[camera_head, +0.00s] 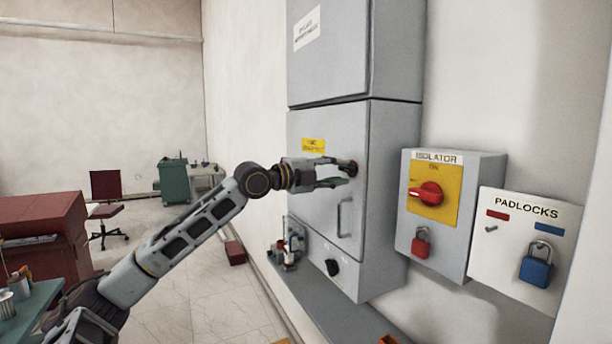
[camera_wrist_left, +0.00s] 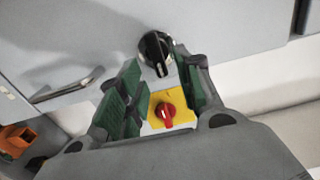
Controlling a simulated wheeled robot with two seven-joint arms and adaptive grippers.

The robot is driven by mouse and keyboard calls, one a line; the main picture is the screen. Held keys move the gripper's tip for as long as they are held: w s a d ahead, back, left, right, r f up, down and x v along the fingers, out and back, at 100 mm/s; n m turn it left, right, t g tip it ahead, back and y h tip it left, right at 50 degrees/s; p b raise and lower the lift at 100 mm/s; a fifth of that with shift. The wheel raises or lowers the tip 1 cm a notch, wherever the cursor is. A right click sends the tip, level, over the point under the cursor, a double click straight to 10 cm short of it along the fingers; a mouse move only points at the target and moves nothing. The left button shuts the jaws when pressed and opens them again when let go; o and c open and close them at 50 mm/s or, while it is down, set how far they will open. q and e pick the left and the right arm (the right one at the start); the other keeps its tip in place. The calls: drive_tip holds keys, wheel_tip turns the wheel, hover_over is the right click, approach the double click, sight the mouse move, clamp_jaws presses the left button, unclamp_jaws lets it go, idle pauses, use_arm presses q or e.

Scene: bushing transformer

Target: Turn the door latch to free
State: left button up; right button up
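The door latch (camera_head: 352,168) is a dark round knob at the right edge of the grey cabinet door (camera_head: 310,205). In the left wrist view the latch (camera_wrist_left: 155,52) is a black knob with a pale mark line. My left gripper (camera_head: 342,173) is open at the latch, one finger above and one below it in the head view. In the left wrist view the latch shows just beyond the gap between the fingertips (camera_wrist_left: 160,70). I cannot tell if the fingers touch it; they partly hide it in the head view. My right gripper is not in view.
A door handle (camera_head: 340,217) sits below the latch, and a black knob (camera_head: 332,267) is on the lower panel. To the right are the isolator box (camera_head: 457,220) with its red switch (camera_head: 429,193) and the padlocks board (camera_head: 510,233). A grey ledge (camera_head: 345,322) runs underneath.

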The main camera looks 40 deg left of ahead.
use_arm(q)
drive_tip(key=shift+s+a+f, duration=0.1)
drive_tip(key=shift+s+a, duration=0.15)
drive_tip(key=shift+s, duration=0.25)
drive_tip(key=v, duration=0.7)
drive_tip(key=shift+s, duration=0.3)
idle(0.5)
drive_tip(key=shift+a, duration=0.1)
idle(0.6)
